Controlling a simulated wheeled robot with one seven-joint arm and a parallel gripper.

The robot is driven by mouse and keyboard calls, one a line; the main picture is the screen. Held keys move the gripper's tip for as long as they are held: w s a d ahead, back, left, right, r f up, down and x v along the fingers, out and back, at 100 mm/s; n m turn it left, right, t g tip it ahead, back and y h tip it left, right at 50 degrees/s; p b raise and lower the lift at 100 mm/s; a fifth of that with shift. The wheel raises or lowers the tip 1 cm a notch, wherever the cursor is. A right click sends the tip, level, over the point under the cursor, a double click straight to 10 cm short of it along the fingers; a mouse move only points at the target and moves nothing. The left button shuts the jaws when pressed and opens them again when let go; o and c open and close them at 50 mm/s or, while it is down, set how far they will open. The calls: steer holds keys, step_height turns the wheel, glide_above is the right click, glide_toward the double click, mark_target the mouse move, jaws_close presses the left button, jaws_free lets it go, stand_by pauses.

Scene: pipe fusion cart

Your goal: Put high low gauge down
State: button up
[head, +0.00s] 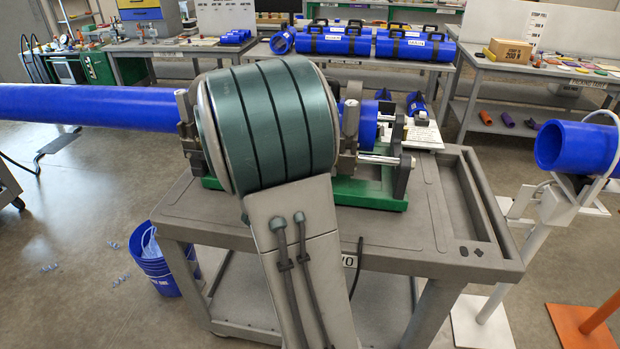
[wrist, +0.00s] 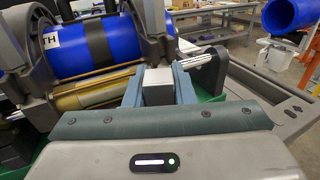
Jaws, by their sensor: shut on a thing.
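In the wrist view my gripper (wrist: 158,70) is shut on a small block with a light grey top and a dark near face, which I take to be the high low gauge (wrist: 157,78). Its lower part is hidden. The gripper is over the fusion machine, beside a blue pipe (wrist: 97,47) with a black band and close to a metal rod (wrist: 197,60). In the head view my arm hides the gripper and gauge. The machine's green base (head: 370,194) stands on the grey cart (head: 395,235).
A long blue pipe (head: 85,104) runs left from the machine. The cart's front right top is clear, with a recessed tray (head: 470,195) along its right edge. A blue pipe (head: 575,148) on a stand is at the right. A blue bucket (head: 152,262) stands on the floor.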

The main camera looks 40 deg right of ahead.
steer(key=w+d+f, duration=0.1)
steer(key=w+f, duration=0.4)
steer(key=f, duration=0.2)
steer(key=shift+w+f+p, duration=0.25)
steer(key=shift+w+p, duration=0.15)
steer(key=shift+p, duration=0.05)
steer(key=shift+f, duration=0.15)
steer(key=shift+f, duration=0.15)
steer(key=o, duration=0.9)
